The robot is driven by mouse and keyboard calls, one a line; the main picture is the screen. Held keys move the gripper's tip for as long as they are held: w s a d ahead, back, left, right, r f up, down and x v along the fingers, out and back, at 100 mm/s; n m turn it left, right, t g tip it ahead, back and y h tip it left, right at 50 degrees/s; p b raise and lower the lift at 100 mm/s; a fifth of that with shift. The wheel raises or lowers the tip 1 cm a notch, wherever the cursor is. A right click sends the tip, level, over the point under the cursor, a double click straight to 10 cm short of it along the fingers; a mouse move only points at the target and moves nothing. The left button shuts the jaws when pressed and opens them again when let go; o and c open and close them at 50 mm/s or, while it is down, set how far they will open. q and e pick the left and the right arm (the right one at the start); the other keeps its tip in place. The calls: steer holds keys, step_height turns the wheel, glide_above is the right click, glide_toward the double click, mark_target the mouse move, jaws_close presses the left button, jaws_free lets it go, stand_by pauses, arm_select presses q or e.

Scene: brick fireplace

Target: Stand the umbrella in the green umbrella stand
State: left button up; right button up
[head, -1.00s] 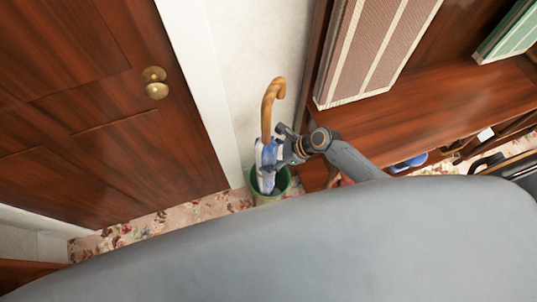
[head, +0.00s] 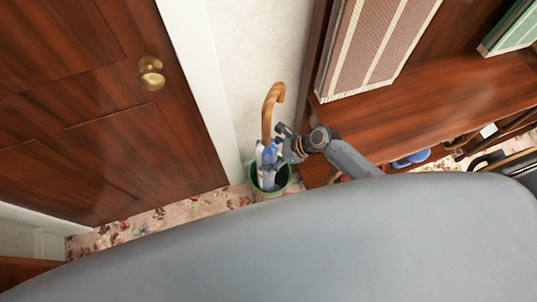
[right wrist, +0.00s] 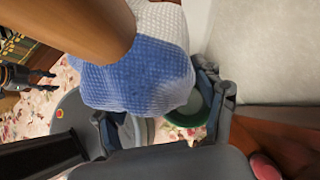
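The umbrella (head: 272,112) has a curved wooden handle and a folded blue and white canopy. It stands nearly upright, its lower part inside the green umbrella stand (head: 283,182). The canopy (right wrist: 140,75) fills the upper middle of the right wrist view and hides the umbrella's tip. My right gripper (head: 284,146) is at the upper canopy, its fingers (right wrist: 170,112) spread wide around it; contact is hard to judge. The stand's green rim (right wrist: 190,116) shows below the canopy. My left gripper (right wrist: 42,78) is at the left of the right wrist view, open and empty.
A wooden door with a brass knob (head: 151,74) is at the left, and a pale wall stands behind the stand. A wooden shelf unit (head: 410,115) with large boxes is close on the right. Flowered carpet (head: 165,220) lies left of the stand.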

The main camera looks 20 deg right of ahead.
steer(key=shift+o, duration=1)
steer(key=shift+s, duration=0.1)
steer(key=v, duration=1.2)
